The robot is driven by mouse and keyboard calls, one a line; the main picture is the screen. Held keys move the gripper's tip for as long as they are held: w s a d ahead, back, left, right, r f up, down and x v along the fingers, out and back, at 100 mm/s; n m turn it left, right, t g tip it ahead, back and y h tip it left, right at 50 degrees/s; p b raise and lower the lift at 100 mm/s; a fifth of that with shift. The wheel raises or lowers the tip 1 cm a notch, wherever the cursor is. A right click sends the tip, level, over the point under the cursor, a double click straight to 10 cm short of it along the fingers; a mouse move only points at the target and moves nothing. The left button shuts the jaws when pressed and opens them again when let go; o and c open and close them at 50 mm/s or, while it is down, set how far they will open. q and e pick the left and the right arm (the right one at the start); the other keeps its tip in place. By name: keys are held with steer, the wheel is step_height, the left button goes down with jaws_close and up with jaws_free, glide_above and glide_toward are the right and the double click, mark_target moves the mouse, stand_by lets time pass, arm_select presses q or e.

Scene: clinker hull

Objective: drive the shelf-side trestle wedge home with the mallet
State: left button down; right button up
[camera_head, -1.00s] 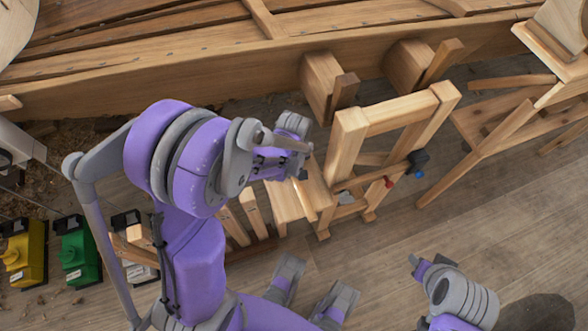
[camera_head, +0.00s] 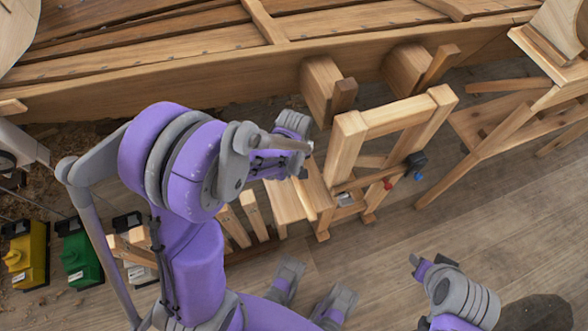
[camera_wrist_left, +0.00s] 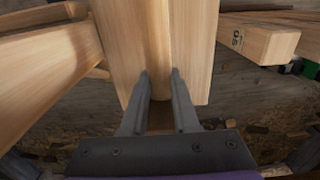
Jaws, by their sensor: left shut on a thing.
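My left gripper (camera_head: 302,165) is near the left end of a pale wooden trestle frame (camera_head: 346,146), below the hull. In the left wrist view its fingers (camera_wrist_left: 160,78) are close together on a narrow brown wooden piece (camera_wrist_left: 160,45), with pale timber on both sides. I cannot tell if this piece is the mallet's handle or a wedge. No mallet head is clearly visible. Two short wooden blocks, possibly wedges, stand by the hull, a left one (camera_head: 344,94) and a right one (camera_head: 440,63). My right gripper (camera_head: 418,264) is low at the right, away from the wood, its jaw opening unclear.
The planked hull (camera_head: 200,82) spans the back. Another wooden stand (camera_head: 500,130) is at the right. Small red (camera_head: 388,185) and blue (camera_head: 419,177) items sit by the trestle frame. Yellow (camera_head: 25,255) and green (camera_head: 80,258) cases stand lower left.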

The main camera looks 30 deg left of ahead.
arm_select(q)
step_height(320, 180, up, 7)
steer(key=p, duration=0.4)
steer(key=shift+r+p, duration=0.15)
steer(key=shift+p, duration=0.15)
steer(key=c, duration=1.4)
jaws_free()
jaws_close()
steer(key=shift+s, duration=0.1)
